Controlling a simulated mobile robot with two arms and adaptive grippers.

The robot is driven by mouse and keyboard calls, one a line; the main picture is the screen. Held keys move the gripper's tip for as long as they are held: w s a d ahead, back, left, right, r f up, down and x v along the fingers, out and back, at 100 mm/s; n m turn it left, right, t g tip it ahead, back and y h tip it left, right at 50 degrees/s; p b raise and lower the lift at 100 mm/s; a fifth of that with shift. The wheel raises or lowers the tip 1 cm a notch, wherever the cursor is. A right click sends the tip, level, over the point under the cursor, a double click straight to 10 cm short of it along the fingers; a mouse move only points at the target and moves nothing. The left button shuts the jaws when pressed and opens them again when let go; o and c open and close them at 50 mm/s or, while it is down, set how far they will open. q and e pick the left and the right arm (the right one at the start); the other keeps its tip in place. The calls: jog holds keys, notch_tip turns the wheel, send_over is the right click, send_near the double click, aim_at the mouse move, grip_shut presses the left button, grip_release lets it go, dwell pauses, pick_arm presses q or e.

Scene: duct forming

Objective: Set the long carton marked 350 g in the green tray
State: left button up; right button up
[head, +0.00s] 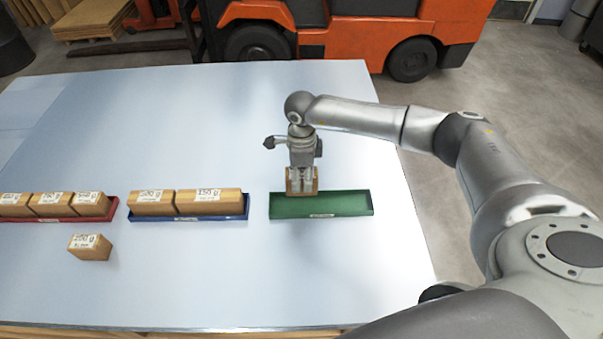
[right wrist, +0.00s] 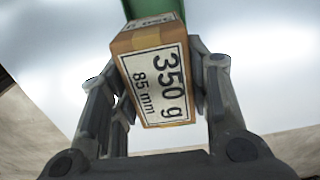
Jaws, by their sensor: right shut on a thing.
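The long carton marked 350 g (right wrist: 152,75) is brown with a white label reading 350 g, 85 mm. My right gripper (right wrist: 160,100) is shut on it, one finger on each side. In the head view the carton (head: 293,184) hangs under my right gripper (head: 302,182), at the left part of the back edge of the green tray (head: 335,204). I cannot tell whether the carton touches the tray. The green tray looks empty in the part that shows. A green strip of it (right wrist: 150,8) shows beyond the carton in the right wrist view. My left gripper is not in view.
A blue tray (head: 190,217) holds two cartons, one marked 350 g (head: 212,202). A red tray (head: 112,211) at the left holds several cartons. A loose carton marked 200 g (head: 89,247) lies in front of them. The table (head: 220,290) is clear in front. An orange forklift (head: 340,35) stands behind.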

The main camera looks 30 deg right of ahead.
notch_tip(320, 180, down, 6)
jog(key=b, duration=0.4)
jog(key=shift+f, duration=0.25)
jog(key=shift+f+b, duration=0.8)
jog(key=shift+f, duration=0.1)
jog(key=o, duration=1.4)
notch_tip(320, 180, up, 12)
jog(key=shift+r, duration=0.1)
